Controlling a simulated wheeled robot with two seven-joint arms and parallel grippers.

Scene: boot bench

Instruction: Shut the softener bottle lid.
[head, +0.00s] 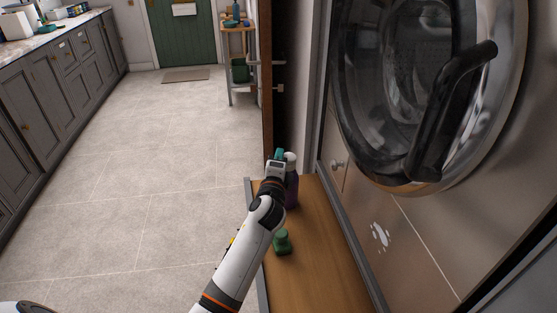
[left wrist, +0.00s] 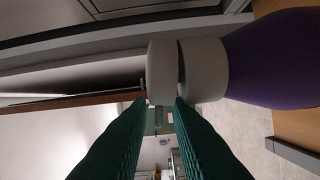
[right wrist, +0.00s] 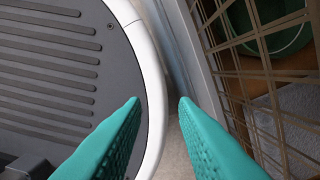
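The softener bottle (head: 292,188) is purple and stands upright on the wooden bench, partly hidden behind my left gripper. Its pale lid (head: 291,157) shows at the top. In the left wrist view the bottle (left wrist: 275,60) lies sideways, with a grey-white collar (left wrist: 205,70) and the lid (left wrist: 162,72) beside it; a thin dark line separates them. My left gripper (head: 279,154) is at lid height; its teal fingertips (left wrist: 160,104) are apart, at the lid's edge. I cannot tell whether they touch it. My right gripper (right wrist: 160,100) is open and empty, away from the bottle.
A small green object (head: 282,241) stands on the wooden bench (head: 315,265) nearer to me. The washing machine's round door (head: 430,90) and handle are at the right. A wire crate (right wrist: 270,80) is close to my right gripper. The tiled floor at left is clear.

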